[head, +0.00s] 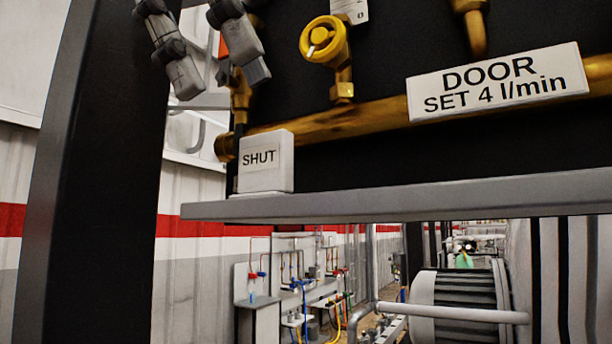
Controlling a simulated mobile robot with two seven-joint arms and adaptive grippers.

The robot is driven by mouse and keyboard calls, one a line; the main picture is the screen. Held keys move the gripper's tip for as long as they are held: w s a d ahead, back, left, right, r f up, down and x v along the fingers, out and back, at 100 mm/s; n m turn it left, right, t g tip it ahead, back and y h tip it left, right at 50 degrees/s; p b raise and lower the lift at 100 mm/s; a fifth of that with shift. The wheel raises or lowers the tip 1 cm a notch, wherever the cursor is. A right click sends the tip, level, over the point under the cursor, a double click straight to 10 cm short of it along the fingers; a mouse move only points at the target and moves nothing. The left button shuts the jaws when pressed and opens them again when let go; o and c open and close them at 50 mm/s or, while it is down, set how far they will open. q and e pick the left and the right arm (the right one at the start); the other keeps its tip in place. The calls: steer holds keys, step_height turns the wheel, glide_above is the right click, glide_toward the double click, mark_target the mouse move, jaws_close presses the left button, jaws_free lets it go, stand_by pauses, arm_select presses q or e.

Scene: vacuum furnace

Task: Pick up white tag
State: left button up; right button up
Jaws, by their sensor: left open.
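A white block-shaped tag reading "SHUT" (265,162) stands upright at the left end of a grey shelf (400,199). A second, smaller white tag (350,10) shows at the top edge beside the yellow valve handwheel, partly cut off. My left gripper (222,80) comes in from the top left with its fingers apart and nothing between them. In the picture it is above and a little left of the "SHUT" tag, clear of it. My right gripper is not in view.
A brass pipe (330,122) runs behind the tag, with a yellow handwheel valve (323,40) above. A white "DOOR SET 4 l/min" sign (497,82) is on the right. A dark post (95,170) stands at left. The shelf right of the tag is clear.

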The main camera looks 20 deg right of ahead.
mark_target(257, 136)
arm_select(q)
steer(key=x, duration=0.7)
steer(key=shift+w+a+f, duration=0.2)
steer(key=shift+w+f, duration=0.05)
steer(key=shift+w, duration=0.05)
steer(key=shift+c, duration=0.2)
jaws_close()
